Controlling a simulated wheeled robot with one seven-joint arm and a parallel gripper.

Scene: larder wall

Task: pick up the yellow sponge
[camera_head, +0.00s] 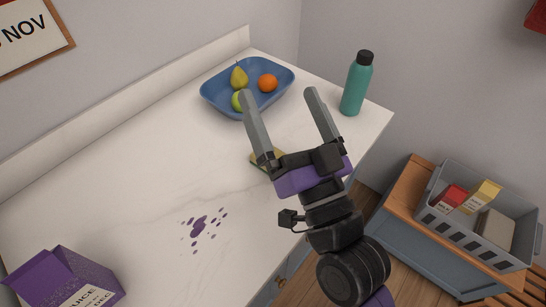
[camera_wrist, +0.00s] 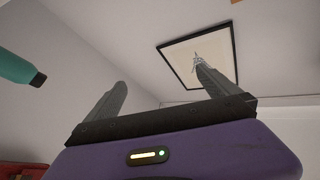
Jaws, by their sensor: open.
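The yellow sponge (camera_head: 257,158) lies on the white counter, mostly hidden behind my gripper in the head view. Only a small yellow and dark green edge of it shows. My gripper (camera_head: 281,98) is open and empty, with its two grey fingers apart and pointing toward the back of the counter. It appears above the counter, in front of the sponge as seen from the head camera. In the wrist view my gripper (camera_wrist: 160,82) points at the wall and ceiling, and the sponge is not in that view.
A blue tray (camera_head: 222,105) with a pear, an orange and a green fruit stands at the back. A teal bottle (camera_head: 356,88) is at the right edge. Purple spill spots (camera_head: 199,227) and a purple juice carton (camera_head: 66,280) are nearer. A grey crate (camera_head: 480,250) stands right.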

